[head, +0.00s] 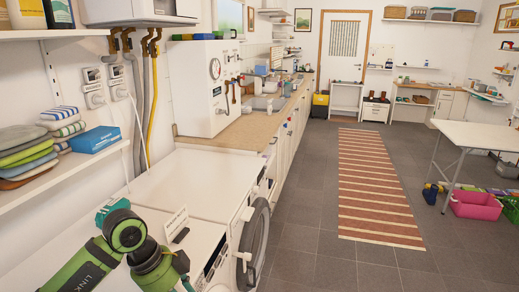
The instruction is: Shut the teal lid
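I cannot make out a lid clearly in the head view. A small teal object (112,208) sits on the white machine tops at the lower left, partly hidden behind my green and black arm. Whether it is a lid, and whether it is open or shut, I cannot tell. My arm comes in from the lower left and passes in front of it. No fingertips of my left gripper show. My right arm and gripper are out of the picture.
White appliance tops (190,180) run along the left, with a small white card (176,222) standing on them. A front-loading door (250,245) faces the aisle. A shelf (70,165) holds folded cloths and a blue box (95,140). The tiled floor with a striped rug (370,185) is open.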

